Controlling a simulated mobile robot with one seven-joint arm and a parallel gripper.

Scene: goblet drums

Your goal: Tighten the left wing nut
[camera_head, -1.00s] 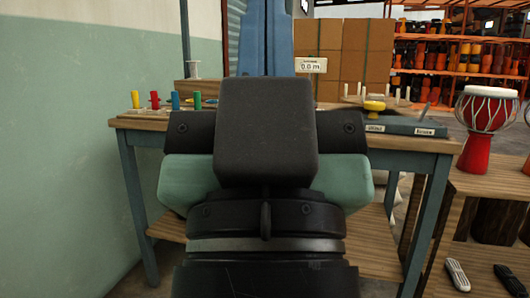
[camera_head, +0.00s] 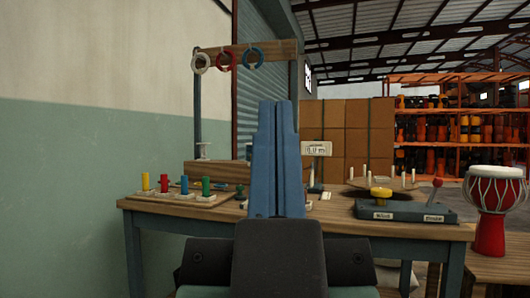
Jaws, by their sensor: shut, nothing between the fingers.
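My gripper (camera_head: 277,104) rises in the middle of the picture, its two long blue fingers pressed together with nothing between them. It points away from me over the workbench (camera_head: 150,206), in front of the bench's middle. I cannot make out a wing nut. Small dark fittings (camera_head: 240,191) lie on the bench just left of the fingers, too small to identify. The fingers and the black gripper body hide the middle of the bench top.
Coloured pegs (camera_head: 185,186) stand on a board at the bench's left. Rings (camera_head: 226,60) hang from a wooden rail behind. A grey box with a yellow knob (camera_head: 381,193) and red-tipped lever sits right. A red goblet drum (camera_head: 490,228) stands far right.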

